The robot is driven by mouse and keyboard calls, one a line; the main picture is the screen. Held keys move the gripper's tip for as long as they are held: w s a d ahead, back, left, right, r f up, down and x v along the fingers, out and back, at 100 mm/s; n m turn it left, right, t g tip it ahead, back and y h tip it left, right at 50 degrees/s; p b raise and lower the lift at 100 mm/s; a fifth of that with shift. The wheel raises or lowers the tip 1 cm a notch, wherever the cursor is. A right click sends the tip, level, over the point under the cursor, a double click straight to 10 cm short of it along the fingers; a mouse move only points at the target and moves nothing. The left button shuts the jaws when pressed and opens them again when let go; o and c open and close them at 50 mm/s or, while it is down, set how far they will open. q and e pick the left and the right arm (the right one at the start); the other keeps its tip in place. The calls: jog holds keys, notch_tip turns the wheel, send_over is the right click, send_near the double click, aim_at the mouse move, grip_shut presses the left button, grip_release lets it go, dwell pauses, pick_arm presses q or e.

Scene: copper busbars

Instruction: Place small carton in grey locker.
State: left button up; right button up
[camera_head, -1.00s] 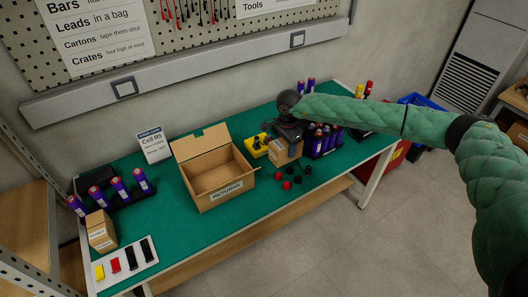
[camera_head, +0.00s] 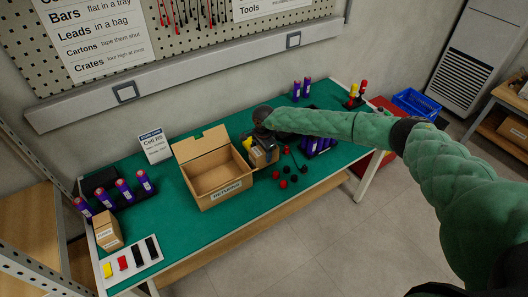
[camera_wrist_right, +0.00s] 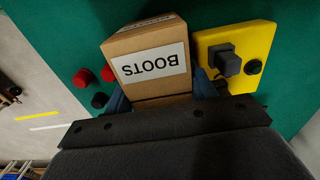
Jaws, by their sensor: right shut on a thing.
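My right gripper (camera_head: 262,138) is shut on a small brown carton (camera_head: 264,157), just right of the open returns box. In the right wrist view the carton (camera_wrist_right: 135,42) has a white "BOOTS" label, and the blue fingers (camera_wrist_right: 162,95) press on its two sides. I cannot tell whether it touches the green mat. A second small carton (camera_head: 108,231) stands at the table's left end. A pale grey cabinet with a louvred vent (camera_head: 461,82) stands at the far right; I cannot tell whether it is the locker. My left gripper is not in view.
The open "RETURNS" box (camera_head: 226,190) stands mid-table. A yellow block with black parts (camera_wrist_right: 236,55) is beside the held carton. Red and black caps (camera_head: 283,184) lie to the right. Purple cylinders stand in racks at both ends. A blue crate (camera_head: 420,104) is beyond the table.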

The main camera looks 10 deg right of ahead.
jog(key=shift+f, duration=0.7)
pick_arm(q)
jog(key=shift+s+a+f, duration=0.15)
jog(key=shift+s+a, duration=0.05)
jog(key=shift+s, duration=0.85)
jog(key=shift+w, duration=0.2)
pick_arm(e)
jog(key=shift+f, duration=0.1)
jog(key=o, duration=1.1)
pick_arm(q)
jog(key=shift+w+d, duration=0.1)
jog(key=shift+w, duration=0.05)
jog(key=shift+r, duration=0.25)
pick_arm(e)
jog(key=shift+r, duration=0.25)
